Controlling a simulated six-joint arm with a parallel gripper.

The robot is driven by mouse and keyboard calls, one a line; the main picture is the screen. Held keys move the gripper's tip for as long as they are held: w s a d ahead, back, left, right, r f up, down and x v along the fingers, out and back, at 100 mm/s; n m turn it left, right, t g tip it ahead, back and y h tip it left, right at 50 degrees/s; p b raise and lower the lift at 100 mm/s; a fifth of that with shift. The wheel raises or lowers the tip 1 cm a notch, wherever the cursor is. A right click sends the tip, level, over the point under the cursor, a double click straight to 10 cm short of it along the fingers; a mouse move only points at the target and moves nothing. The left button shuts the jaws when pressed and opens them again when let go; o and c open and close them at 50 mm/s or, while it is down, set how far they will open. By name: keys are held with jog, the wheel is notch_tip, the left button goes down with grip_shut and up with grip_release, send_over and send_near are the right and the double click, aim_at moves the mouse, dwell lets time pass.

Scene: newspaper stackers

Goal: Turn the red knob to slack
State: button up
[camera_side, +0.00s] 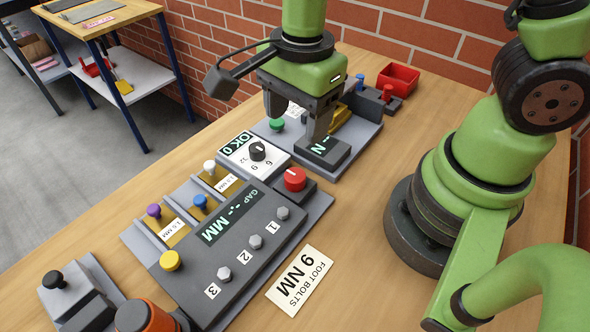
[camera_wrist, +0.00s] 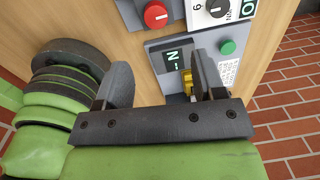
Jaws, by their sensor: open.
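The red knob (camera_side: 294,179) is a round red dial with a pale mark on top. It sits on a grey base at the back end of the gap panel, near the white dial plate. It also shows in the wrist view (camera_wrist: 155,15) at the top, beyond my fingers. My gripper (camera_side: 297,118) is open with nothing between its fingers. It is above the small display unit (camera_side: 322,152), behind the red knob and apart from it. In the wrist view, the fingers (camera_wrist: 163,82) stand wide apart. Slack markings for the knob are not readable.
The gap panel (camera_side: 232,240) carries a yellow button (camera_side: 170,260) and several bolts. A white plate with a black dial (camera_side: 257,151) and a green button (camera_side: 277,125) stand close by. A red bin (camera_side: 398,77) is at the back. A torque card (camera_side: 299,281) lies on bare wood.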

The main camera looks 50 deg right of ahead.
aim_at(295, 175)
jog(key=f, duration=0.1)
jog(key=f+m, duration=0.1)
jog(key=shift+s+a+f, duration=0.1)
jog(key=shift+a+f, duration=0.15)
jog(key=shift+f, duration=0.1)
notch_tip(295, 175, down, 9)
jog(key=c, duration=0.9)
